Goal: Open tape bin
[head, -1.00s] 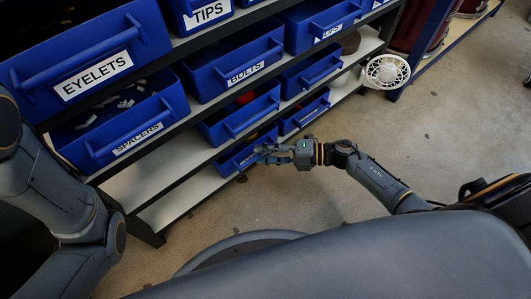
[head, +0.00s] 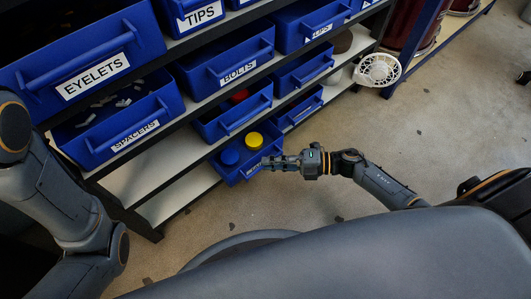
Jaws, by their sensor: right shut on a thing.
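A blue bin (head: 232,175) low on the rack stands pulled out past the shelf edge. A yellow round thing (head: 253,141) and a blue round thing (head: 229,156) show inside it. Its front label is mostly hidden by my gripper and cannot be read. My right gripper (head: 268,163) is shut at the bin's front edge, on its handle. My left arm comes in at the left edge; its gripper is out of view.
Other blue bins, such as the spacers bin (head: 122,130) and the bolts bin (head: 226,67), fill the rack around it. A bare lower shelf (head: 178,193) lies to the left. A white fan-like object (head: 377,70) stands at the rack's right end. Open floor (head: 420,150) lies to the right.

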